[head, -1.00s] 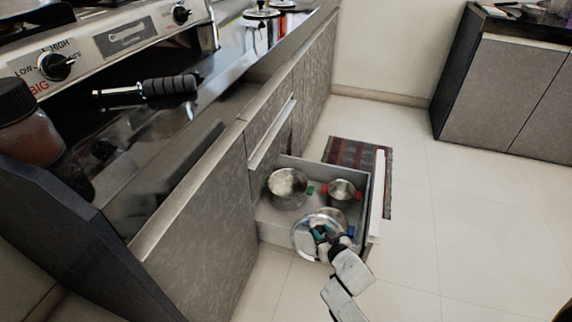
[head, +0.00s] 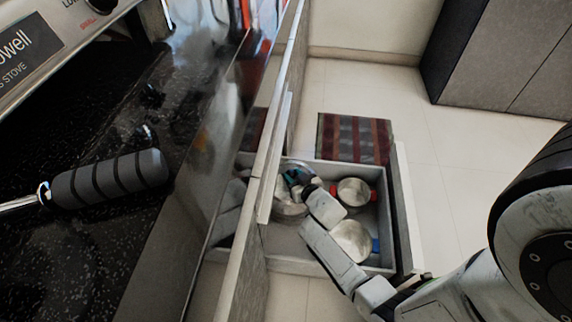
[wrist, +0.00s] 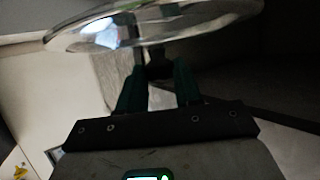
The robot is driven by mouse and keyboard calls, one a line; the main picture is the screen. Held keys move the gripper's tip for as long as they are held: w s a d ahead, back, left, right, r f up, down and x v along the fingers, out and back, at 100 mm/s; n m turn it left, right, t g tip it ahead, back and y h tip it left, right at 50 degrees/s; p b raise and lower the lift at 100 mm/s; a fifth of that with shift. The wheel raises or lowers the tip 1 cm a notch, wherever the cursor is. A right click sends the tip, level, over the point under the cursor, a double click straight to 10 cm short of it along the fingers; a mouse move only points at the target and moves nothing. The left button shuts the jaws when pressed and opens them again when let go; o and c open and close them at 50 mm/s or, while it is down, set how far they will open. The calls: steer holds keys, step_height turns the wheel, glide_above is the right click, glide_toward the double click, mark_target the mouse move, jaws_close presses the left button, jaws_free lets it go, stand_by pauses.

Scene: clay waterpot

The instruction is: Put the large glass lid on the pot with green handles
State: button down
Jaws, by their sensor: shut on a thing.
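My gripper (head: 297,178) is at the back left of the open drawer. It is shut on the large glass lid (head: 288,208). In the wrist view, the lid (wrist: 160,25) spans the top of the picture, and the teal fingers (wrist: 158,75) close on it. The lid is over the back left corner, where the pot with green handles stands. That pot is mostly hidden by the lid and my arm, and its green handles cannot be made out. I cannot tell whether the lid touches the pot.
The drawer (head: 402,215) also holds a pot with red handles (head: 353,191) at the back right and a pot with a blue handle (head: 351,238) in front. The counter edge and cabinet are close on the left. A striped mat (head: 352,138) lies behind the drawer.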

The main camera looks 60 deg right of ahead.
steer(key=shift+w+d+f+b, duration=0.1)
steer(key=shift+w+f+b, duration=0.05)
steer(key=shift+f+b, duration=3.25)
steer(key=shift+f, duration=0.05)
steer(key=shift+f, duration=0.15)
steer(key=c, duration=0.7)
jaws_free()
steer(key=shift+s, duration=0.2)
steer(key=p+v, duration=0.3)
steer(key=v, duration=0.7)
steer(key=shift+s+a+p, duration=0.25)
steer(key=shift+a+p, duration=0.1)
